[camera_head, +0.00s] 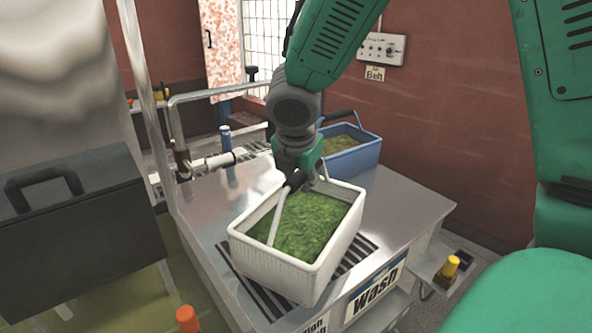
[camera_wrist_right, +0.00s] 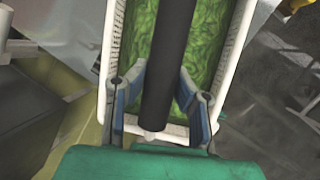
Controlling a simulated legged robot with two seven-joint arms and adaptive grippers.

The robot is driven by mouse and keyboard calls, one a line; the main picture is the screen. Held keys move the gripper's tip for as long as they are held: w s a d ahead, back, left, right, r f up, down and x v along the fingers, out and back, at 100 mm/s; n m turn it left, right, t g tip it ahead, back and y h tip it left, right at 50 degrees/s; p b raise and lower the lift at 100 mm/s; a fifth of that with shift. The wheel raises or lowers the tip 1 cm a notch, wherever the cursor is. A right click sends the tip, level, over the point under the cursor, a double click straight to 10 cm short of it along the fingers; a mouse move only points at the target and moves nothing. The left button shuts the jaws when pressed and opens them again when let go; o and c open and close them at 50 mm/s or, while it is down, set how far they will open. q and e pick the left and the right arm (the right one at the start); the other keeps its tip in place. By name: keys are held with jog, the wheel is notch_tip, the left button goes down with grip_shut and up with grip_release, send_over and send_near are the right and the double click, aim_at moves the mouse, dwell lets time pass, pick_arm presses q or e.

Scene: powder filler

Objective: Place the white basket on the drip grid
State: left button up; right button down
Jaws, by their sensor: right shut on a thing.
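The white basket (camera_head: 290,262), full of green leafy stuff, is at the drip grid (camera_head: 262,294), a set of dark slots in the metal counter. It covers much of the grid, and slots show to its left and right. I cannot tell whether its base touches the grid. My right gripper (camera_head: 297,178) is shut on the basket's handle above its far end. In the right wrist view the gripper's fingers (camera_wrist_right: 162,100) close around the dark handle bar (camera_wrist_right: 170,60), with the white basket (camera_wrist_right: 108,45) below. My left gripper is not in view.
A blue basket (camera_head: 352,160) with green contents stands behind on the metal counter (camera_head: 400,205). A pipe with a tap (camera_head: 183,165) rises at the counter's left. A dark box (camera_head: 75,230) stands at left.

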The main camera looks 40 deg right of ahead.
jog(key=shift+d+f, duration=0.25)
jog(key=shift+f, duration=0.45)
jog(key=shift+d+f, duration=0.35)
jog(key=shift+f, duration=0.15)
jog(key=c, duration=1.4)
grip_release()
jog(key=shift+s+a, duration=0.1)
jog(key=shift+a, duration=0.1)
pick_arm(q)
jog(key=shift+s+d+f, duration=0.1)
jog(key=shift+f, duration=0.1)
pick_arm(e)
jog(key=shift+a+r, duration=0.1)
jog(key=shift+a, duration=0.2)
jog(key=shift+r, duration=0.1)
